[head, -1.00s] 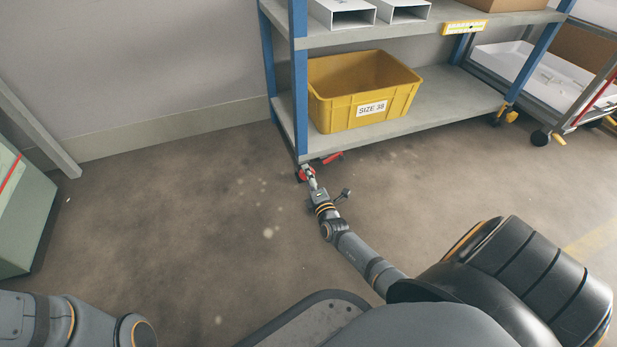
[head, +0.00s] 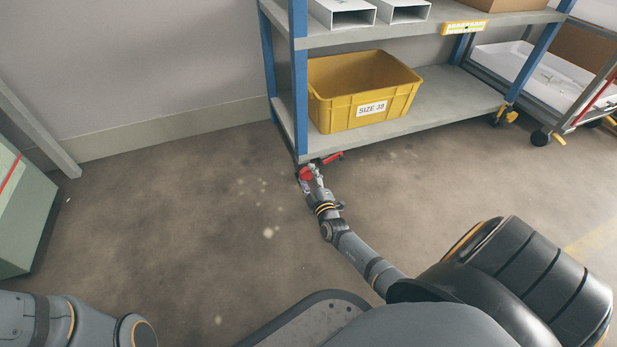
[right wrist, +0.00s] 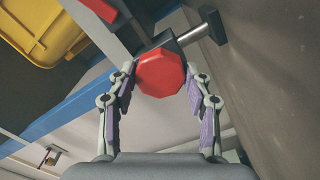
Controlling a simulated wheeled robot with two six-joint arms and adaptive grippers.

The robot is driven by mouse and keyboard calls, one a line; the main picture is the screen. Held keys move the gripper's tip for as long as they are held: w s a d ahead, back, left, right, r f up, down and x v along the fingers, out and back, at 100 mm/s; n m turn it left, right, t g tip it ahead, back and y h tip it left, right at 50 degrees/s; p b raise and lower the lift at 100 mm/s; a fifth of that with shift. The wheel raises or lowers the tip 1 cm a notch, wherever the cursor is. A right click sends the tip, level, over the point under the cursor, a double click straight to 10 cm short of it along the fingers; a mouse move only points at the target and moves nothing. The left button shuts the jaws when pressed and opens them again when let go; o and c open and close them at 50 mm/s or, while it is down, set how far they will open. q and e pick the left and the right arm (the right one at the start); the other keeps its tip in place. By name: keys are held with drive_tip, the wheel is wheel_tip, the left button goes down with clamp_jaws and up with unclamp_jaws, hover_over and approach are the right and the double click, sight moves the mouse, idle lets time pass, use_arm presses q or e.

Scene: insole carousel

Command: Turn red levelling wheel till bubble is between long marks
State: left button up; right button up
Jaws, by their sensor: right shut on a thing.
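The red levelling wheel (head: 304,173) is at the foot of the shelf's near left post. In the right wrist view the wheel (right wrist: 160,73) is a faceted red knob between the fingertips. My right gripper (right wrist: 160,82) is shut on it, one finger on each side. In the head view the gripper (head: 313,178) partly hides the wheel. The yellow level (head: 465,28) is on the upper shelf's front edge; its bubble is too small to read against the marks. My left gripper is out of view; only part of that arm shows.
A red lever (head: 332,158) sticks out beside the wheel under the lower shelf (head: 430,115). A yellow bin (head: 340,110) marked SIZE 38 stands on that shelf. A second cart (head: 560,128) is at the right, a green cabinet (head: 22,225) at the left. The floor between is clear.

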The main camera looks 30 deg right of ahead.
drive_tip(key=shift+m, duration=0.3)
drive_tip(key=o, duration=1.1)
drive_tip(key=shift+o, duration=0.2)
drive_tip(key=shift+s, duration=0.1)
drive_tip(key=v, duration=1.2)
drive_tip(key=shift+r, duration=0.1)
